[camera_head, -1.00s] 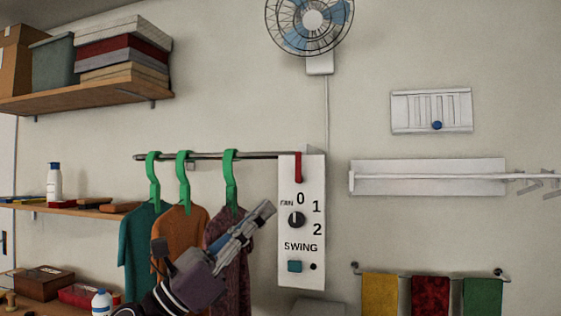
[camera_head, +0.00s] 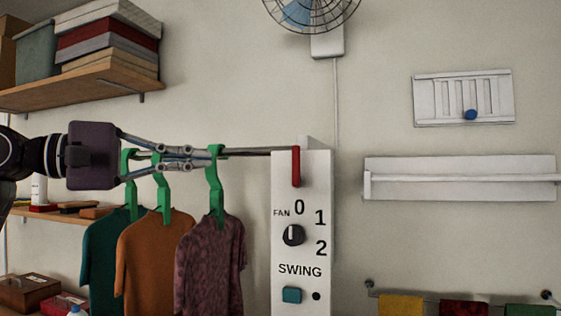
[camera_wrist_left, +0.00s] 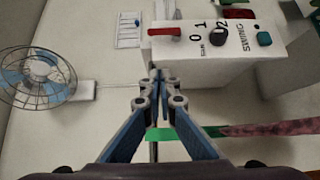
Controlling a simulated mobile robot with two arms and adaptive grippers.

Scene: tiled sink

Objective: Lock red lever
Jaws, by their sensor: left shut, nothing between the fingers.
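The red lever (camera_head: 296,167) hangs straight down at the upper front of the white control box (camera_head: 303,205), at the right end of the metal rod (camera_head: 262,151). It also shows in the left wrist view (camera_wrist_left: 164,31). My left gripper (camera_head: 213,156) is shut and empty. It points right along the rod, in front of the hangers, with its tips left of the lever and apart from it. In the left wrist view the closed fingertips (camera_wrist_left: 157,75) show just below the box. My right gripper is in no view.
Three green hangers (camera_head: 215,185) carry shirts on the rod below my left gripper. The box front has a black knob (camera_head: 293,235) and a teal button (camera_head: 292,295). A fan (camera_head: 312,12) is on the wall above. Shelves stand at the left.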

